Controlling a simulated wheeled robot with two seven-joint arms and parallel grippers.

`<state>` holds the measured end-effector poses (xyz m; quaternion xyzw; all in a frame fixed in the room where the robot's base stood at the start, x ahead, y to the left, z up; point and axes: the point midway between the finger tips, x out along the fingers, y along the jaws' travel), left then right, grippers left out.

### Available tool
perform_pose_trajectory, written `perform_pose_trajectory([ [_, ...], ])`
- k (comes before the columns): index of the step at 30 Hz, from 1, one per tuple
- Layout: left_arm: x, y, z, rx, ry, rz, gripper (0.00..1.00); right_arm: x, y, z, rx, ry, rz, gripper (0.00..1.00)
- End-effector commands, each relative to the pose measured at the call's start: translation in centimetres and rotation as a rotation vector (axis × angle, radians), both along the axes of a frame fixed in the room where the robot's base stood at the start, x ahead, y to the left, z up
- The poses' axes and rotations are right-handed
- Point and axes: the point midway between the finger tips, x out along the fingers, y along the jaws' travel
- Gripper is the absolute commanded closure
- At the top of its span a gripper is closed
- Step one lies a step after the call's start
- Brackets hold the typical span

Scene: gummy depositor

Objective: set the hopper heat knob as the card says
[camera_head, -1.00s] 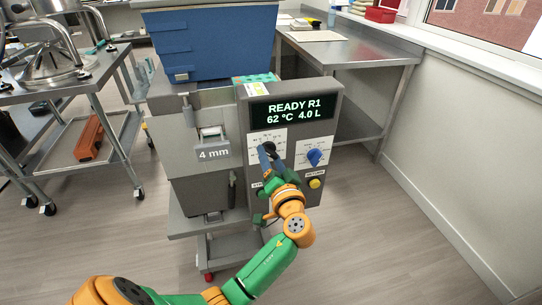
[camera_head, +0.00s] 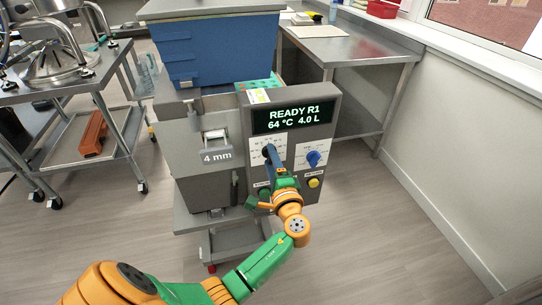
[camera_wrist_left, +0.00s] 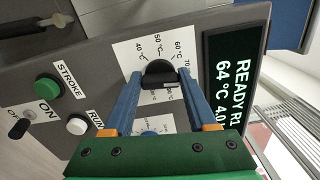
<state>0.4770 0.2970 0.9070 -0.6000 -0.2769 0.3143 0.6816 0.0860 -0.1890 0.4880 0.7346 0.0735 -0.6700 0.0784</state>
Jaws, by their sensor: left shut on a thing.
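The depositor's grey front panel bears a black heat knob (camera_wrist_left: 160,72) on a white dial plate (camera_wrist_left: 128,52) marked 40, 50, 60, 70 °C and on. My left gripper (camera_head: 270,152) reaches up to this knob. In the left wrist view my left gripper (camera_wrist_left: 159,82) has its two blue fingers on either side of the knob, shut on it. The exact pointer reading is hard to tell. The display (camera_head: 292,114) reads READY R1, 64 °C, 4.0 L. A small pale card (camera_head: 258,96) lies on the machine's top; its text is too small to read.
A blue knob (camera_head: 313,158) on its own plate and a yellow button (camera_head: 314,183) sit to the right. The left wrist view shows a green STROKE button (camera_wrist_left: 48,88), a white RUN button (camera_wrist_left: 77,125) and an ON/OFF switch (camera_wrist_left: 20,128). A steel table (camera_head: 350,55) stands behind.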

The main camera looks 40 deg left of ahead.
Motion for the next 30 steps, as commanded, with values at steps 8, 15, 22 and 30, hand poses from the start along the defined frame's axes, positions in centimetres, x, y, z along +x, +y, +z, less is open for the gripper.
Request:
perform_pose_trajectory([
  [8, 0.0, 0.0, 0.4, 0.169, 0.2, 0.0, 0.98, 0.0, 0.0, 1.9, 0.0, 0.0, 0.0, 1.0],
  [15, 0.1, -0.1, 0.4, 0.317, 0.373, -0.001, 0.98, 0.0, 0.0, 3.2, 0.0, 0.0, 0.0, 1.0],
  [22, 0.1, -0.1, 0.5, 0.459, 0.539, -0.001, 0.98, 0.0, 0.0, 4.5, 0.001, 0.0, 0.0, 1.0],
  [30, 0.2, -0.2, 0.6, 0.626, 0.735, -0.001, 0.98, 0.0, 0.0, 5.8, 0.001, 0.0, 0.0, 1.0],
])
